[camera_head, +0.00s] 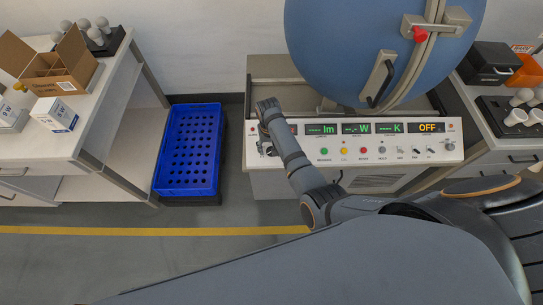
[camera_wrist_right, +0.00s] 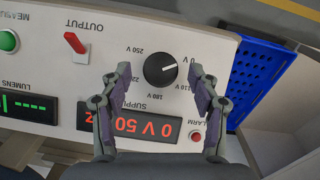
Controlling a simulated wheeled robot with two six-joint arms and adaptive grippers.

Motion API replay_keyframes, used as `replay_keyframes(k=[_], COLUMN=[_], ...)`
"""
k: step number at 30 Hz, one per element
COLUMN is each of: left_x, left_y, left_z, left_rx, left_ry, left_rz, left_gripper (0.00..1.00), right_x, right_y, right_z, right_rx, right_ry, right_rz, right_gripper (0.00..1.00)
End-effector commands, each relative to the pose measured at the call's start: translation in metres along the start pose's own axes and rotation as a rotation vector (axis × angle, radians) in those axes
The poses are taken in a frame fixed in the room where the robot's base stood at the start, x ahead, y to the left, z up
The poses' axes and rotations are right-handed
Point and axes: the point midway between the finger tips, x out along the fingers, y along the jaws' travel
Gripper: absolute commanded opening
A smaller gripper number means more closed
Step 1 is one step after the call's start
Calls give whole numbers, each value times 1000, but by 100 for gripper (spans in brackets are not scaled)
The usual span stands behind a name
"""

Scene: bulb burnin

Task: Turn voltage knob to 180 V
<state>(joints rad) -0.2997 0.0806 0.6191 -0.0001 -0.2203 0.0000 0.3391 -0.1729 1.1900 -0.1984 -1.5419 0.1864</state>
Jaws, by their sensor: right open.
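The black round voltage knob (camera_wrist_right: 160,70) is on the white panel in the right wrist view, which is upside down. Its white pointer aims at the right of the picture, near the 0 V mark. Marks for 110 V, 180 V and 250 V lie around it. The red supply display (camera_wrist_right: 143,125) reads 0 V 50 Hz. My right gripper (camera_wrist_right: 160,74) is open, one finger on each side of the knob, with visible gaps and apparently no contact. My left gripper is out of view.
A red output switch (camera_wrist_right: 75,43) and a red alarm lamp (camera_wrist_right: 196,137) sit near the knob. A large blue sphere (camera_head: 360,45) stands behind the panel (camera_head: 400,155). A blue crate (camera_head: 188,188) is on the floor at left, beside a white table (camera_head: 105,95).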

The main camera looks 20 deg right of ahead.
Motion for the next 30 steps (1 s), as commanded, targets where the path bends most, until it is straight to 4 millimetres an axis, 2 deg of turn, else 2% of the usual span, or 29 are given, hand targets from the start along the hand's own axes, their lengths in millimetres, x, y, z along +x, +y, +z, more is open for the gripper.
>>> replay_keyframes(k=[1, 3, 11, 14, 23, 24, 30], left_x=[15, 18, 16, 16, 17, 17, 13], left_y=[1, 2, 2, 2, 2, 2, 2], left_z=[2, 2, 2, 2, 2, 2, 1], left_rx=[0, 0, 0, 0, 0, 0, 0], left_ry=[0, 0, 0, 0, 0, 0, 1], left_rz=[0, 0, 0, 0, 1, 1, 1], left_gripper=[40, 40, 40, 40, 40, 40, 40], right_x=[14, 16, 14, 14, 14, 14, 13], right_y=[0, 0, 0, 0, 0, 0, 1], right_z=[0, 0, 0, 0, 0, 0, 0], right_rx=[0, 0, 0, 0, 0, 0, 17], right_ry=[1, 1, 1, 1, 1, 1, 1], right_rz=[0, 0, 0, 0, 0, 0, -7], right_gripper=[62, 62, 62, 51, 10, 7, 7])
